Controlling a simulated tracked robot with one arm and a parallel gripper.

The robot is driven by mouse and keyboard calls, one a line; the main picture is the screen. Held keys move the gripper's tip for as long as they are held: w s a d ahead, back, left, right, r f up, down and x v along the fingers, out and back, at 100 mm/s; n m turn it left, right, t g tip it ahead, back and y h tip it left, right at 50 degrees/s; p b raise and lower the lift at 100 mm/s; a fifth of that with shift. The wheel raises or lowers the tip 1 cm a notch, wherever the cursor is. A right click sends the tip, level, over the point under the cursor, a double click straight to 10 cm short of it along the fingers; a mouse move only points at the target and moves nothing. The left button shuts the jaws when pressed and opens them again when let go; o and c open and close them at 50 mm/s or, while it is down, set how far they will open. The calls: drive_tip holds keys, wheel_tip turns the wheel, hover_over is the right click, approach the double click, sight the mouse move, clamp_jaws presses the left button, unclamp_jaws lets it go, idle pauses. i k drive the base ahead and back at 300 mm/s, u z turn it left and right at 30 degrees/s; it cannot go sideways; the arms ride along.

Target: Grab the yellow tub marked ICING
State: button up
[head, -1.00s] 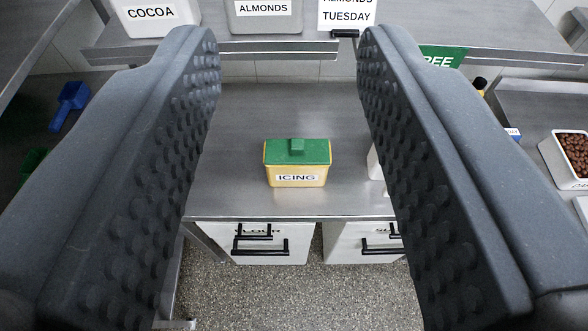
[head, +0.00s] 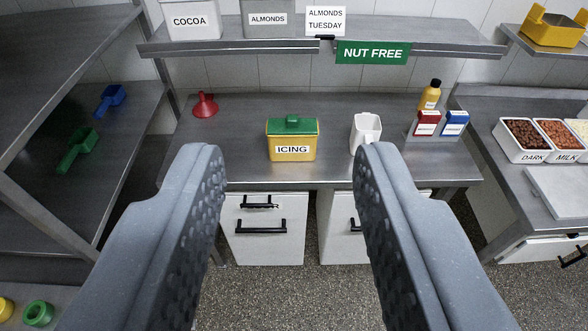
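The yellow tub marked ICING (head: 291,148) stands upright on the metal worktop (head: 240,172), near its front edge. It has a green lid with a raised knob, and its label faces me. My gripper (head: 288,165) is open and empty. Its two dark, studded fingers are wide apart in the foreground. The tub shows in the gap between the fingers, farther off, and neither finger appears to touch it.
A white jug (head: 365,131) stands close right of the tub. A red funnel (head: 204,105) is at the back left. Red (head: 426,122) and blue (head: 454,122) boxes and a yellow bottle (head: 430,95) stand right. A shelf (head: 200,45) with labelled containers overhangs the back.

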sight(282, 148)
drive_tip(key=k, duration=0.6)
drive_tip(key=u, duration=0.85)
drive_tip(key=i, duration=2.1)
drive_tip(key=z, duration=1.55)
drive_tip(key=i, duration=0.5)
drive_tip(key=u, duration=0.1)
